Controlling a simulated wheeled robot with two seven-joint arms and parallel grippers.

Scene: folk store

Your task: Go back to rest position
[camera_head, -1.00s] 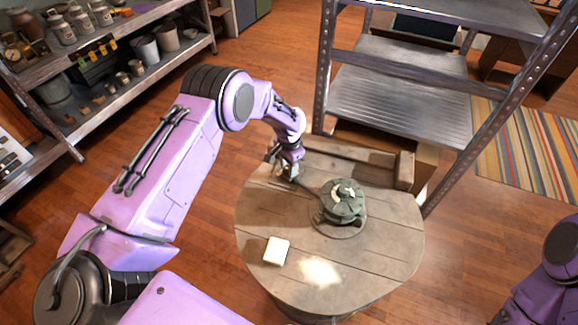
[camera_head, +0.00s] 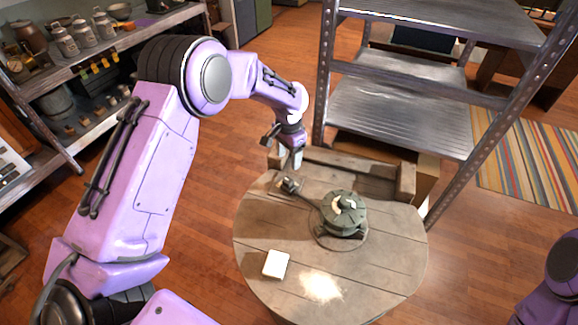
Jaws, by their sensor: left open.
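My left arm reaches in from the left, and its left gripper (camera_head: 283,158) is open and empty above the far left part of a round wooden table. Just below it, a small dark object (camera_head: 288,185) lies on the tabletop, apart from the fingers. A thin dark line runs from this object to a grey-green round device (camera_head: 345,216) with a pale crescent mark on top. My right gripper is out of view; only part of my right arm shows at the lower right.
The round wooden table (camera_head: 262,228) also bears a small white block (camera_head: 276,264). Stocked shelves (camera_head: 150,32) are at the left. Wooden floor is clear between.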

